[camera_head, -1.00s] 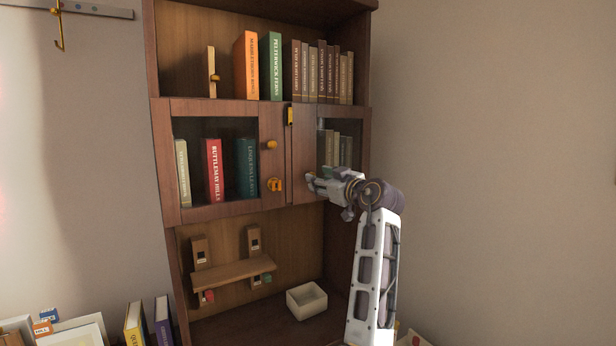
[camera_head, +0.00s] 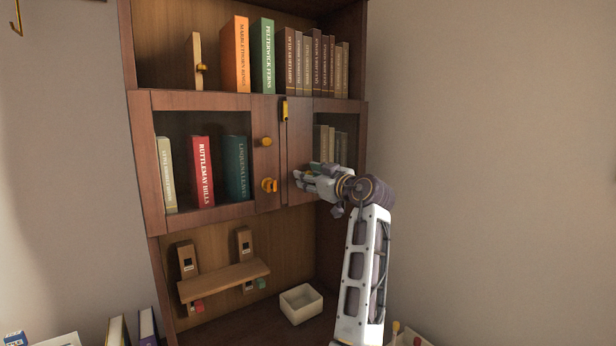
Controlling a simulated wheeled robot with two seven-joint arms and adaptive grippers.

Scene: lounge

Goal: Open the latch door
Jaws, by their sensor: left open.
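The cabinet has a left glass door (camera_head: 195,97) and a narrower right glass door (camera_head: 298,150), and both look shut. On the left door's right stile are an orange round knob (camera_head: 265,141) and, below it, an orange latch (camera_head: 269,185). A yellow upright fitting (camera_head: 284,109) sits near the top of the seam between the doors. My left gripper (camera_head: 302,180) is open, in front of the right door, a little right of the latch and apart from it. Its fingers point left towards the latch. My right gripper is not in view.
Books (camera_head: 310,62) stand on the open top shelf, and more (camera_head: 202,172) behind the glass. Below are a small wooden rack (camera_head: 224,280) and a white box (camera_head: 301,303). The wall at right is clear.

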